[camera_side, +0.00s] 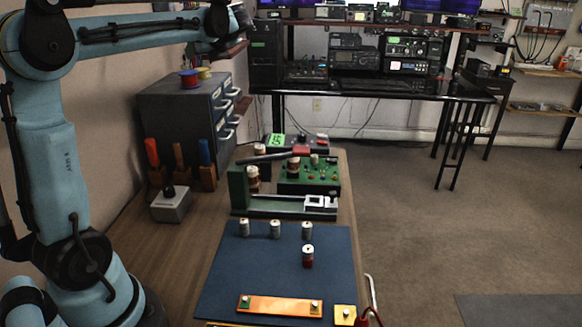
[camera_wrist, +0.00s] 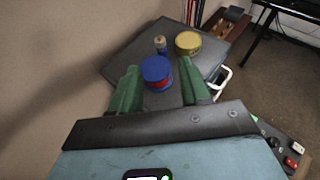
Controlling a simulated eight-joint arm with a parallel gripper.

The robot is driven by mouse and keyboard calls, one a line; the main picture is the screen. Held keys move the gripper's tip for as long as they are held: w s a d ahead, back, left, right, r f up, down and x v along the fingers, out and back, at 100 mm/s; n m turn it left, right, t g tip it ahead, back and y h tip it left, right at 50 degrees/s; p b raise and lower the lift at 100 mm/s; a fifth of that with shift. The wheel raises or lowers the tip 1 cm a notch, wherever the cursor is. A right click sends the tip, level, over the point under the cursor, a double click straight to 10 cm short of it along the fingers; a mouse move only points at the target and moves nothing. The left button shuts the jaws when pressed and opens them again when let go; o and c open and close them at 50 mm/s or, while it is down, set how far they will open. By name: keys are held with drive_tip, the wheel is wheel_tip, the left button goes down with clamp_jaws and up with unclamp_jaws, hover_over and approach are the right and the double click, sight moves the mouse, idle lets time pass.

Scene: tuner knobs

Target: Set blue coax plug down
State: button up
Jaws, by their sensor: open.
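My gripper (camera_wrist: 161,80) has green fingers spread apart in the wrist view, with nothing visibly held between them. Below and between them shows a round blue and red spool-like piece (camera_wrist: 157,70), on top of the grey drawer cabinet (camera_wrist: 208,57). A small upright plug-like piece (camera_wrist: 160,43) with a tan top stands just beyond it; I cannot tell whether it is the blue coax plug. In the side view, several small metallic plugs (camera_side: 275,229) stand on the blue mat (camera_side: 230,270), and one has a red base (camera_side: 308,257). No plug there looks clearly blue.
A yellow round piece (camera_wrist: 188,42) is also on the cabinet. Screwdriver-like handles (camera_side: 152,153) stand beside it. A green fixture (camera_side: 270,207) and a green knob panel (camera_side: 312,176) lie behind the mat. An orange plate (camera_side: 280,305) is near its front; the mat's middle left is clear.

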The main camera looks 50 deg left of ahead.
drive_tip(key=s+d+f+n+t+h, duration=0.2)
drive_tip(key=d+f+n, duration=0.4)
drive_tip(key=d, duration=0.6)
drive_tip(key=s+d+f+n+t+h, duration=0.3)
drive_tip(key=d+f+n+h, duration=0.3)
drive_tip(key=d, duration=0.6)
wheel_tip(320, 180, down, 3)
drive_tip(key=shift+d+r+t+h, duration=0.1)
drive_tip(key=shift+d+t+h, duration=0.3)
drive_tip(key=shift+t+h, duration=0.3)
drive_tip(key=s+d+f+n+h, duration=0.1)
drive_tip(key=d+n, duration=0.1)
drive_tip(key=s+d+f+n+h, duration=0.1)
drive_tip(key=d+f, duration=0.1)
drive_tip(key=d, duration=0.1)
drive_tip(key=s+d+f+n+h, duration=0.1)
drive_tip(key=d+n, duration=0.1)
drive_tip(key=d, duration=0.1)
drive_tip(key=shift+s+f+n+t+h, duration=0.2)
drive_tip(key=shift+f+n+t+h, duration=0.1)
drive_tip(key=shift+f+h, duration=0.1)
drive_tip(key=shift+c, duration=0.8)
drive_tip(key=shift+s+d+f, duration=0.1)
drive_tip(key=shift+d, duration=0.15)
drive_tip(key=shift+c, duration=1.1)
